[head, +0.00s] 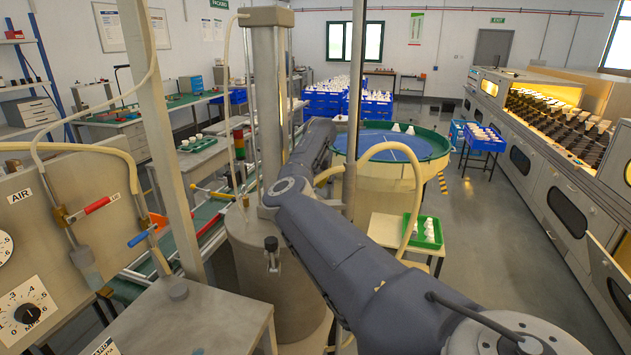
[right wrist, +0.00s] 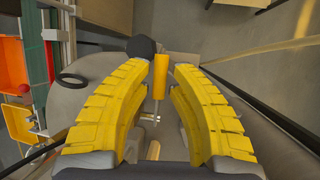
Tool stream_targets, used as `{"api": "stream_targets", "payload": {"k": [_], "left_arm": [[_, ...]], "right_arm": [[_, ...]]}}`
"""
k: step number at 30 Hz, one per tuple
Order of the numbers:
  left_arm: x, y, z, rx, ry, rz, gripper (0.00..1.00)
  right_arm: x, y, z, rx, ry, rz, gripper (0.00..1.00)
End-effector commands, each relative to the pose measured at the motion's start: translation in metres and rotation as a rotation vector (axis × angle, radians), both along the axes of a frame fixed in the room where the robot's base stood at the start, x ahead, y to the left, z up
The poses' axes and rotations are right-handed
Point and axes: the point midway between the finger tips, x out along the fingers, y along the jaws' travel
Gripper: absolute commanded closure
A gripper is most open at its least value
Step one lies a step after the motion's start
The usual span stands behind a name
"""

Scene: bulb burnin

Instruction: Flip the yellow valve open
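In the head view a yellow lever (head: 222,195) sticks out left from a thin pipe beside the grey tank. My right gripper (right wrist: 158,105) is open, with its two yellow ridged fingers apart on either side of the handle and its fitting. I see a gap on both sides and no clear contact. In the head view my right arm reaches in from the lower right and its gripper is hidden. My left gripper is not in view.
A red-handled valve (head: 97,205) and a blue-handled valve (head: 142,238) are on hoses at the left. The grey tank (head: 270,270) and its column (head: 268,100) stand close to my arm. A black knob (right wrist: 140,47) is just beyond the handle.

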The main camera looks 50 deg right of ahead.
Motion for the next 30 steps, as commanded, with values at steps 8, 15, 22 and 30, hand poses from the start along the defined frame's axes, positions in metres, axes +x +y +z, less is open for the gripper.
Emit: {"api": "stream_targets", "payload": {"k": [8, 15, 22, 30], "left_arm": [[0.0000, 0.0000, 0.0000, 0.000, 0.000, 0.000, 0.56], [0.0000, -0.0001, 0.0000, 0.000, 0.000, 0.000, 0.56], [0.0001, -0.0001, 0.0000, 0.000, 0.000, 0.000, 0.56], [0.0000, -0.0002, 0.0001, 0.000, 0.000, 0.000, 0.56]], "right_arm": [[0.0001, 0.0001, 0.0002, 0.000, 0.000, 0.000, 1.00], [0.0000, 0.0002, 0.0001, 0.000, 0.000, 0.000, 1.00], [0.0006, 0.0011, -0.0002, -0.012, -0.007, 0.001, 1.00], [-0.0003, 0.0022, 0.0040, -0.094, -0.047, 0.001, 1.00]]}}
